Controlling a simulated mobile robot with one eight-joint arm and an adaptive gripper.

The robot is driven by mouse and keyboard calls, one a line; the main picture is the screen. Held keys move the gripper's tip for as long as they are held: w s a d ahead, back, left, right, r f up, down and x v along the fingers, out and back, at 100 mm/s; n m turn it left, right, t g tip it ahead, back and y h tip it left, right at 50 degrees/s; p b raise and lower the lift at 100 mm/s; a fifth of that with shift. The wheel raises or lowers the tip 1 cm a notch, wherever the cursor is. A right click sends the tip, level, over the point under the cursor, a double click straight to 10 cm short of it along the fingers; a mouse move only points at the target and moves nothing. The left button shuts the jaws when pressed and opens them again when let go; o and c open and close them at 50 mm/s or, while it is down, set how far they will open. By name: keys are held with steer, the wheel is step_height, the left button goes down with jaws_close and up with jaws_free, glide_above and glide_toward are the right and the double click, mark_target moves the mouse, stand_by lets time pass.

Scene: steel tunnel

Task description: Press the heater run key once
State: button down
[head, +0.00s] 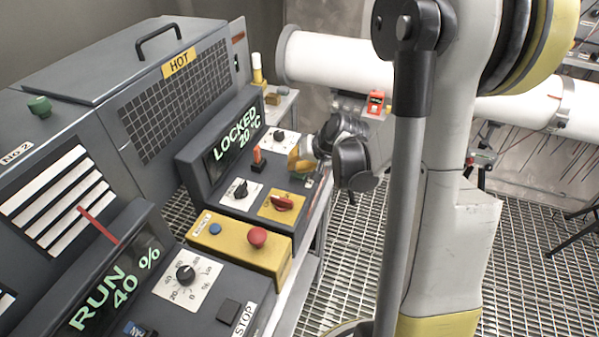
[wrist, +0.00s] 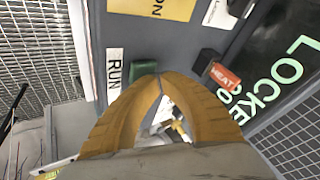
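The heater panel (head: 238,182) has a tilted display (head: 235,140) that reads "LOCKED 20 °C". In the wrist view a green key (wrist: 118,72) sits beside a white "RUN" label (wrist: 115,72) near the panel's edge. My gripper (wrist: 159,77) has its two yellow fingers meeting at the tips, with nothing held. The tips overlap the green key's near side in the wrist view; I cannot tell whether they touch it.
An orange HEAT lever (head: 257,156) stands left of my gripper; it also shows in the wrist view (wrist: 224,76). A red rotary switch (head: 283,203) and a black dial (head: 240,190) are nearby. A yellow box (head: 235,243) carries a red mushroom button (head: 257,237). Grated floor lies right.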

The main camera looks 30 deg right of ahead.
steer(key=shift+r, duration=0.5)
steer(key=shift+r+p, duration=2)
steer(key=shift+r, duration=0.55)
steer(key=shift+f, duration=0.1)
